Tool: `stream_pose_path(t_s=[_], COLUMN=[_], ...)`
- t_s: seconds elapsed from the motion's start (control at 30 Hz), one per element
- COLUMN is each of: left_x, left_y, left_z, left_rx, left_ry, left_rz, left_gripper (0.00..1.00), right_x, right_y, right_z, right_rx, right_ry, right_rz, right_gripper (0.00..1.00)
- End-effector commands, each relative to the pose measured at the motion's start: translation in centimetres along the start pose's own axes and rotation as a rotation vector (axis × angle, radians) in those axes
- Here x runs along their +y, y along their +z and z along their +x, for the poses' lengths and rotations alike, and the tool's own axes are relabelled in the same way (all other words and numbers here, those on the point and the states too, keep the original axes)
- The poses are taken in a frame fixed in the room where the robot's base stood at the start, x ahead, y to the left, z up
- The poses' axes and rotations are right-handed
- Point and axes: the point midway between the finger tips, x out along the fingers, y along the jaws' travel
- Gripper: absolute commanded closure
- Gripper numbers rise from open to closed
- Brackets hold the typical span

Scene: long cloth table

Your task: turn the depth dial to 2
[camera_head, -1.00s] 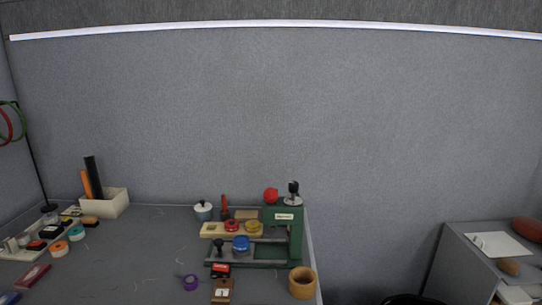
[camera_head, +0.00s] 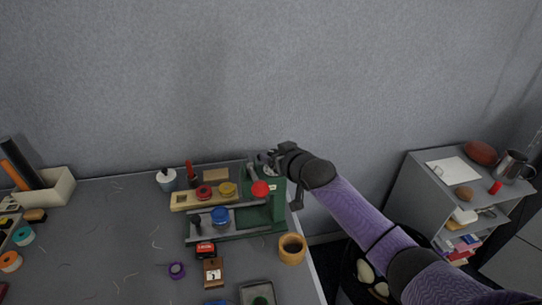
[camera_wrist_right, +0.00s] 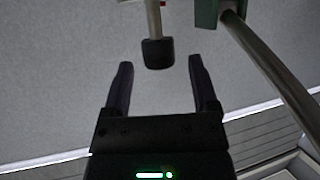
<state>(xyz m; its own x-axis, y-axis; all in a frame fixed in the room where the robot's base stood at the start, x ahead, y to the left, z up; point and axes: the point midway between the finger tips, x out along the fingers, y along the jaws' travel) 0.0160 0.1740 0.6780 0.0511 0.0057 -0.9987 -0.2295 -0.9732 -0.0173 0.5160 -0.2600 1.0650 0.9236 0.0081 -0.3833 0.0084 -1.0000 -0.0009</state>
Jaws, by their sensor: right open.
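The green press (camera_head: 278,208) stands at the table's back right corner, with a red ball (camera_head: 260,188) on its lever. My right gripper (camera_head: 270,164) is at the top of the press, reaching in from the right, and it hides much of the depth dial there. I cannot read the dial's setting. In the right wrist view my right gripper (camera_wrist_right: 160,80) is open and empty. A black knob-like end on a metal stem (camera_wrist_right: 157,52) lies ahead of and between the two fingers, with a gap on both sides. My left gripper is out of view.
A wooden cup (camera_head: 292,249) stands in front. A grey shelf (camera_head: 418,185) is at the right, beyond a gap.

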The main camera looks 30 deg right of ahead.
Motion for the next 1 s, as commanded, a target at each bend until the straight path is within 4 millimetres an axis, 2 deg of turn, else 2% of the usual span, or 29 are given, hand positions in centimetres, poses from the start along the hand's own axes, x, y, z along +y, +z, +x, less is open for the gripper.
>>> stream_pose_path(t_s=[0.1, 0.2, 0.47, 0.57, 0.83, 1.0], left_x=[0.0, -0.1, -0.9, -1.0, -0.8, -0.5], left_y=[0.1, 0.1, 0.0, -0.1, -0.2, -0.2], left_z=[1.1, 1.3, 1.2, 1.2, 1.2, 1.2], left_rx=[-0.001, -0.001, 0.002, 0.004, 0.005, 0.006], left_ry=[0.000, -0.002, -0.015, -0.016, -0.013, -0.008], left_rz=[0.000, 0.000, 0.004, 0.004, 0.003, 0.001], left_gripper=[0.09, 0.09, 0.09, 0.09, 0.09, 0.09], right_x=[0.0, 0.0, 0.0, 0.0, 0.0, 0.0], right_y=[0.2, 0.1, 0.0, 0.0, 0.0, 0.0], right_z=[1.7, 2.4, 2.5, 2.5, 2.5, 2.5], right_rx=[0.000, -0.001, 0.000, 0.000, -0.001, -0.001], right_ry=[0.001, 0.000, 0.001, 0.001, 0.001, 0.000], right_rz=[0.001, 0.000, -0.001, -0.001, -0.001, -0.002], right_gripper=[0.24, 0.24, 0.24, 0.41, 0.98, 1.00])
